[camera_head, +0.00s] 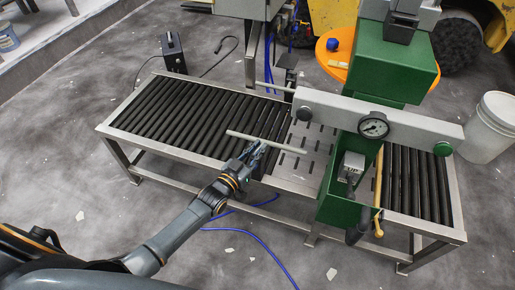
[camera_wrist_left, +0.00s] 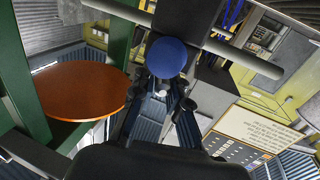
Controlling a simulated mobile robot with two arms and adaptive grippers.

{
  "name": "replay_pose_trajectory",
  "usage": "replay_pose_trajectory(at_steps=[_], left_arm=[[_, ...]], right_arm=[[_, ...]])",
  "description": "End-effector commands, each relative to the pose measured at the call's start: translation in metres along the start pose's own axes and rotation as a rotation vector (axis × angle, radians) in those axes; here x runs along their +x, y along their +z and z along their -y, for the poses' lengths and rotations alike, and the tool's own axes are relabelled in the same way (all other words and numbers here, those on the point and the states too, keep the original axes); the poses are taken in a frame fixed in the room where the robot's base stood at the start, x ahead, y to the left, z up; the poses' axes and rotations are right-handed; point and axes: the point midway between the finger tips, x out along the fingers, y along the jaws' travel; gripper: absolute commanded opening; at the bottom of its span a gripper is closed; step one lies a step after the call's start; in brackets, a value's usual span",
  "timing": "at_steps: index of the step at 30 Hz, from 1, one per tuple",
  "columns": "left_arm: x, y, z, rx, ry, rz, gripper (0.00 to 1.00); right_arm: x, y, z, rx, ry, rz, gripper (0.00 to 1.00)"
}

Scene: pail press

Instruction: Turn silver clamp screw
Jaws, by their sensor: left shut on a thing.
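The silver clamp screw's bar (camera_head: 288,149) lies slantwise over the near edge of the roller conveyor, left of the green press. My left gripper (camera_head: 257,152) is at the middle of this bar, with its fingers closed there. In the left wrist view, a silver bar (camera_wrist_left: 255,63) crosses beyond the fingers, behind a blue round knob (camera_wrist_left: 167,57) and a dark upright part. The left gripper (camera_wrist_left: 173,105) partly covers what it grips, so the exact contact is hidden. My right gripper is in neither view.
A second thin bar (camera_head: 270,86) is farther back. A white bucket (camera_head: 490,128) stands at the right. A blue hose (camera_head: 250,236) lies on the floor near my arm.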

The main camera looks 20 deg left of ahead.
Motion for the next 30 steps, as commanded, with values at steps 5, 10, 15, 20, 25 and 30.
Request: replay_pose_trajectory(at_steps=[5, 10, 15, 20, 25, 30], left_arm=[[0.001, -0.002, 0.000, 0.000, 0.000, -0.005, 0.38], [0.000, -0.001, 0.000, 0.000, 0.000, -0.003, 0.38], [-0.005, 0.000, 0.000, 0.000, 0.000, 0.000, 0.38], [-0.030, 0.001, 0.000, 0.000, 0.001, 0.002, 0.38], [-0.068, 0.001, 0.000, 0.000, 0.001, 0.002, 0.38], [-0.099, 0.000, 0.000, 0.000, 0.001, 0.000, 0.38]], right_arm=[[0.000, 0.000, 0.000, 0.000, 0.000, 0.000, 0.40], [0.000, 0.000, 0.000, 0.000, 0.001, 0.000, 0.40], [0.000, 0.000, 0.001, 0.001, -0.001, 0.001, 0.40], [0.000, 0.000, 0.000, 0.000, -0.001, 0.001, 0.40], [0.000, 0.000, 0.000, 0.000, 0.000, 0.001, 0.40], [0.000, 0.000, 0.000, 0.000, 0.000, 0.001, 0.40]])
